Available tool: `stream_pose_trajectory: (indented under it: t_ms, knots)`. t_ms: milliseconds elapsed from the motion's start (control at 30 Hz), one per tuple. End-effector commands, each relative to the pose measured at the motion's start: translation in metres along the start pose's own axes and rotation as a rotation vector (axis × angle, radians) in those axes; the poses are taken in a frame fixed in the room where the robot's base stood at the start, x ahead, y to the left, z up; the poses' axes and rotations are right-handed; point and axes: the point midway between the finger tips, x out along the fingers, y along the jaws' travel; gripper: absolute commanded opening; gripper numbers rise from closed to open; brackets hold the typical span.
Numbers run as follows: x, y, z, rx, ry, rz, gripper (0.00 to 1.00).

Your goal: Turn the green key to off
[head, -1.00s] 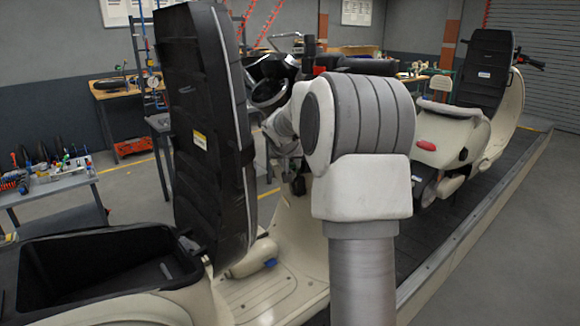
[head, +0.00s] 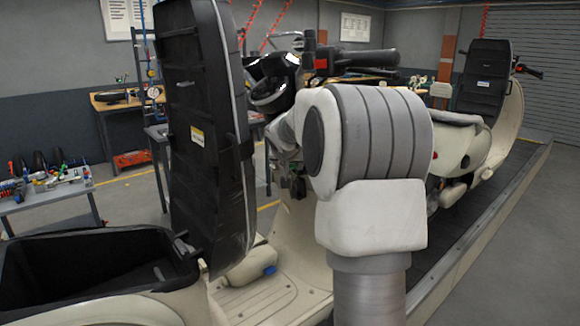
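The green key cannot be made out. The near cream scooter (head: 275,292) stands with its black seat (head: 205,140) tipped upright over an open storage bin (head: 85,265). Its front shield and handlebar (head: 350,62) rise behind my arm, which fills the middle of the head view and covers much of the front. My gripper (head: 292,172) seems to be at the scooter's front panel, among small dark parts just left of my arm. Its fingers are too small and hidden to read, and I cannot tell whether it touches anything.
A second cream scooter (head: 465,150) stands farther along the dark slat conveyor (head: 440,235), with a metal edge rail (head: 485,228) on the right. A bottle with a blue cap (head: 252,266) is on the near footboard. A tool cart (head: 45,187) stands left. Floor right of the rail is clear.

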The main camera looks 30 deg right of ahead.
Motion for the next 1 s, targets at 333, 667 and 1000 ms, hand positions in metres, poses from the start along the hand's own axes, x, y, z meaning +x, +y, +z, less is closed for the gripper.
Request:
stream_pose_trajectory:
  t_ms: [333,667,1000]
  knots:
    - [0.000,0.007,-0.002,0.002,0.001,0.012,0.74]
    - [-0.024,0.007,-0.004,0.003,0.005,0.012,0.74]
    - [-0.091,0.002,-0.002,0.001,0.004,0.006,0.74]
